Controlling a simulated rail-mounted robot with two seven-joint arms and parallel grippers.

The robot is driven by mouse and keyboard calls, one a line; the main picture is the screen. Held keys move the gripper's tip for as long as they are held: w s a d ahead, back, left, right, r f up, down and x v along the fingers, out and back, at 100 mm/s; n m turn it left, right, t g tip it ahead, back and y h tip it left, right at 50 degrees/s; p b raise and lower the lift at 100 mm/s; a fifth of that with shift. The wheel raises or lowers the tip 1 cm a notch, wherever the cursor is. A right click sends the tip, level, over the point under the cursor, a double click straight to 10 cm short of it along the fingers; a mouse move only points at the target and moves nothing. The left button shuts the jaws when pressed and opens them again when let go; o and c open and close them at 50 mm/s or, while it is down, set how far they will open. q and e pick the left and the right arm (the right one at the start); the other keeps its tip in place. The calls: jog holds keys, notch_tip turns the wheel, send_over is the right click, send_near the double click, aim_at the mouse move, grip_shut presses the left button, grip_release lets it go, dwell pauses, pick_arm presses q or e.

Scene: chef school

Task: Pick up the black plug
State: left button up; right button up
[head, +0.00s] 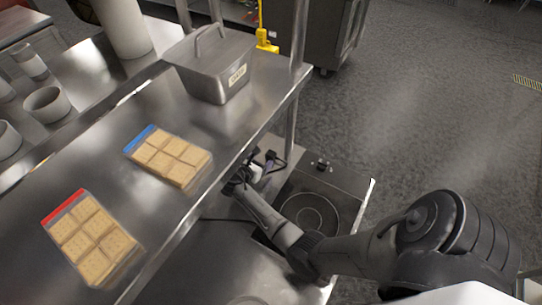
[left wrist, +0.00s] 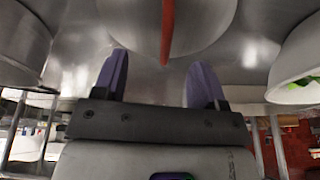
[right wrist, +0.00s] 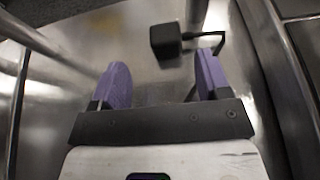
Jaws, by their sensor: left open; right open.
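The black plug (right wrist: 165,41) is a small dark block lying on a metal surface in the right wrist view. A black cable runs from its right side and bends down past my right finger. My right gripper (right wrist: 161,78) is open and empty, with purple fingers; the plug lies beyond the fingertips, roughly between their lines and apart from them. In the head view my right gripper (head: 258,168) reaches under the shelf edge beside the cooktop, where the plug is hard to make out. My left gripper (left wrist: 158,78) is open and empty in the left wrist view, outside the head view.
The metal shelf (head: 100,165) holds cracker packs (head: 170,157) and a lidded metal container (head: 212,62) above my right gripper. A black cooktop (head: 335,195) lies beside my right arm. White bowls (left wrist: 300,62) and a red-orange strip (left wrist: 168,30) are near my left gripper.

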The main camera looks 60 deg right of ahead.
aim_at(268, 157)
jog(key=shift+s+f+x, duration=0.1)
jog(key=shift+s+x, duration=0.05)
jog(key=shift+x, duration=1)
jog(key=shift+s+f+x, duration=0.15)
jog(key=shift+s+x, duration=0.05)
jog(key=shift+x, duration=1)
jog(key=shift+d+f, duration=0.2)
jog(key=shift+d, duration=0.15)
jog(key=shift+a, duration=0.1)
jog(key=c, duration=1)
